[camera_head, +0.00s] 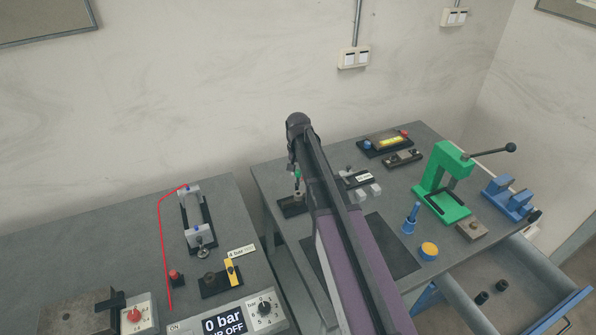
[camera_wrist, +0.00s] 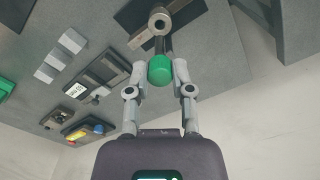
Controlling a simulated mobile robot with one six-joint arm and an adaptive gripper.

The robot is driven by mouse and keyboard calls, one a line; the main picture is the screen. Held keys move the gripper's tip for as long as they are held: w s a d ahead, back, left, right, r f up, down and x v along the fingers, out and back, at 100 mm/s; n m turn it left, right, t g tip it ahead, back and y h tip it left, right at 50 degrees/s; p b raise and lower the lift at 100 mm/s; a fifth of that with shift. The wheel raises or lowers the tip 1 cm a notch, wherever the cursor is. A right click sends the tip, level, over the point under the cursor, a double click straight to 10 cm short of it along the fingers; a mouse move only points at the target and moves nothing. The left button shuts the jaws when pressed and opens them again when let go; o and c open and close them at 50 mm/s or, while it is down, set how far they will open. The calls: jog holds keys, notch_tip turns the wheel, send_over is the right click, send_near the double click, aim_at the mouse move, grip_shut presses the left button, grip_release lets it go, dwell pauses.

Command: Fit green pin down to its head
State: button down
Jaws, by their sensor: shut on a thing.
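In the head view a bit of the green pin (camera_head: 297,175) shows at the end of my arm, above a small dark fixture (camera_head: 289,208). In the wrist view a metal piece with a round hole (camera_wrist: 160,22) lies just beyond the pin head, on the fixture's dark plate (camera_wrist: 190,12).
A green press (camera_head: 446,190) stands at the right of the table, with blue blocks (camera_head: 510,196) beyond it. A blue tool (camera_head: 411,218) and a yellow-topped button (camera_head: 429,250) stand nearer. A dark mat (camera_head: 396,256) lies partly under my arm. Small fixtures (camera_head: 385,144) sit at the back.

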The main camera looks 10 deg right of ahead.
aim_at(298, 171)
jog(key=shift+f+b, duration=1.05)
jog(key=shift+f, duration=0.25)
jog(key=shift+f+b, duration=3.05)
jog(key=shift+f, duration=0.05)
dwell(1.4)
jog(key=shift+c, duration=2.1)
grip_release()
jog(key=shift+r, duration=0.2)
notch_tip(298, 171, up, 12)
jog(key=p, duration=1.2)
jog(key=shift+f, duration=0.2)
